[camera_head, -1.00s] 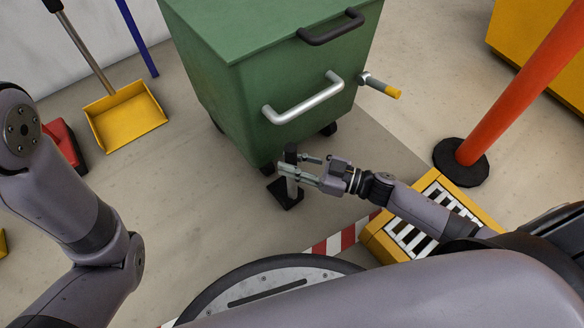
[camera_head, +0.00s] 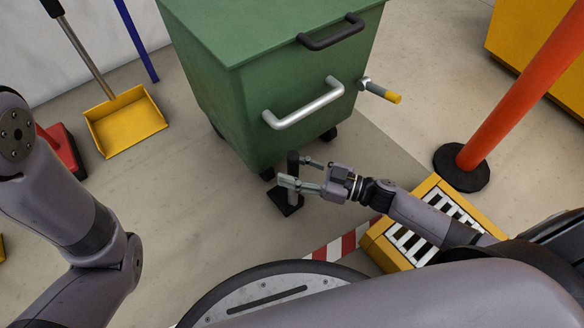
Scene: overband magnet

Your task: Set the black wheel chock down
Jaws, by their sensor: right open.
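The black wheel chock (camera_head: 285,204) has a flat dark base and an upright post (camera_head: 292,163). It stands on the floor by the near bottom corner of the green wheeled bin (camera_head: 240,120), close to a caster there. My right gripper (camera_head: 299,172) is open, with its fingers spread on either side of the post. One finger partly hides the lower post, and I cannot tell whether either finger touches it. My left arm shows at the left, but its gripper is out of view.
A yellow grate-topped block (camera_head: 377,246) lies under my right forearm, beside a red-white floor strip (camera_head: 335,246). An orange post on a black base (camera_head: 462,166) stands right. A yellow dustpan (camera_head: 124,122) and a red object (camera_head: 66,150) are left. Floor left of the chock is clear.

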